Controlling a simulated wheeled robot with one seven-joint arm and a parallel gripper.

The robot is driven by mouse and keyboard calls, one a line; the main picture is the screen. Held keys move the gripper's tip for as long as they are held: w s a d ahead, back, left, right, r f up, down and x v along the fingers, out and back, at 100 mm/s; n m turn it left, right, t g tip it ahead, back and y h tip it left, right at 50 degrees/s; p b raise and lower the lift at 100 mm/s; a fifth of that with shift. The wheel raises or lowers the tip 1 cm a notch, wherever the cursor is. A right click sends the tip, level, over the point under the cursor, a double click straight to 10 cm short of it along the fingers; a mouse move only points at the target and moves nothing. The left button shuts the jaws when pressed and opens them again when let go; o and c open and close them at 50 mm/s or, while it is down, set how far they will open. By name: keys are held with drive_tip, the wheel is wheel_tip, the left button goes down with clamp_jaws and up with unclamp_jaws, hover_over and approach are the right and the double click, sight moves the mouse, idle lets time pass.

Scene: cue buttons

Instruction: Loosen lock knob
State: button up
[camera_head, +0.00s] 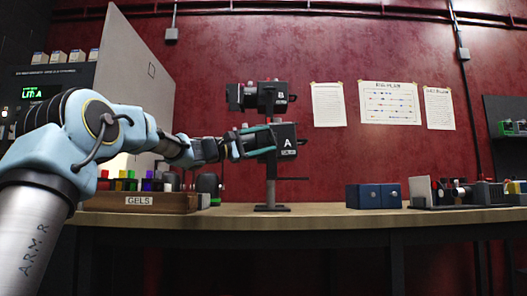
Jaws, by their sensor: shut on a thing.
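A stand (271,190) on the bench carries two dark box-shaped units, one above the other. The upper unit (266,97) has a lens-like barrel on its left. The lower unit (288,146) bears a white letter A. My gripper (266,141) reaches in from the left, with its teal fingers at the left side of the lower unit. It is shut on a small dark part there, seemingly the lock knob. The fingers and the unit hide most of this knob, so its turn cannot be made out.
A grey panel (140,80) rises behind. The bench between stand and blue boxes is clear.

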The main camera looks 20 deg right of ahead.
idle(0.6)
drive_tip(key=o, duration=1.4)
drive_tip(key=v, duration=1)
drive_tip(key=shift+a+f+b, duration=0.3)
